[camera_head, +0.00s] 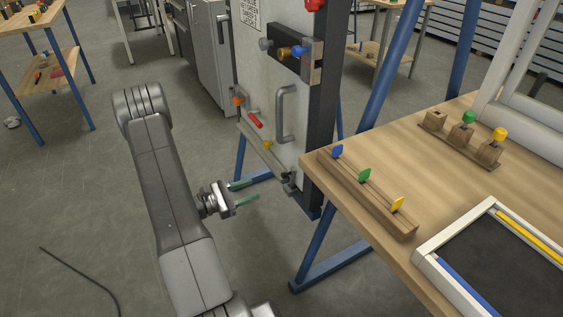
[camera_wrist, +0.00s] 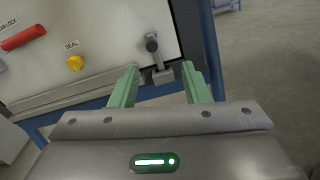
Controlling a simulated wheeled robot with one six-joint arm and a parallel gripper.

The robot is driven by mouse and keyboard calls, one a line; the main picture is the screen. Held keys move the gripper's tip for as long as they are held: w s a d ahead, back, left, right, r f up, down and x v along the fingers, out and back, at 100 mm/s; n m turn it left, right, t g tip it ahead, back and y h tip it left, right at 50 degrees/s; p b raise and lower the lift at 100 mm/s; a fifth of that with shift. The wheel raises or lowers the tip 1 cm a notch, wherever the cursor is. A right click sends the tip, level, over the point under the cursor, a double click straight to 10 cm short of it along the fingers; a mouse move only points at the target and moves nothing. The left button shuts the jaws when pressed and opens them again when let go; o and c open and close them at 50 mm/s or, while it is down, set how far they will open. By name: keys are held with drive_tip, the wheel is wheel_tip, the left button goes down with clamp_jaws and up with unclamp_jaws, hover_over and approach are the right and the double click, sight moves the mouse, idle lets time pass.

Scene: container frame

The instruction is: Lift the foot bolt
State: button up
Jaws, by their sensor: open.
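The foot bolt (camera_head: 289,181) is at the lower corner of the panel in the head view. In the wrist view the foot bolt (camera_wrist: 152,45) shows as a dark round knob on a short stem, above a grey bracket (camera_wrist: 162,76) at the panel's bottom edge. My gripper (camera_head: 254,189) is open and empty, with green fingers pointing toward the panel, left of the bolt in the head view. In the wrist view my gripper (camera_wrist: 160,68) has its fingertips apart on either side of the bracket in the picture. I see no contact with the bolt.
The panel also carries a red handle (camera_wrist: 23,38), a yellow seal knob (camera_wrist: 75,63) and a grey pull handle (camera_head: 284,114). A wooden table (camera_head: 435,160) stands close on the right, its blue leg (camera_head: 335,259) near the panel. Floor left of my arm is mostly clear.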

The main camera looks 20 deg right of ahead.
sight(282, 175)
drive_tip(key=shift+n+t, duration=0.3)
drive_tip(key=d, duration=0.4)
drive_tip(key=w+d+b, duration=0.1)
drive_tip(key=d, duration=0.4)
drive_tip(key=w+d, duration=0.1)
drive_tip(key=d, duration=0.4)
drive_tip(key=shift+w+f+b, duration=0.2)
drive_tip(key=shift+f+b, duration=0.15)
drive_tip(key=shift+f, duration=0.05)
drive_tip(key=shift+a, duration=0.1)
clamp_jaws()
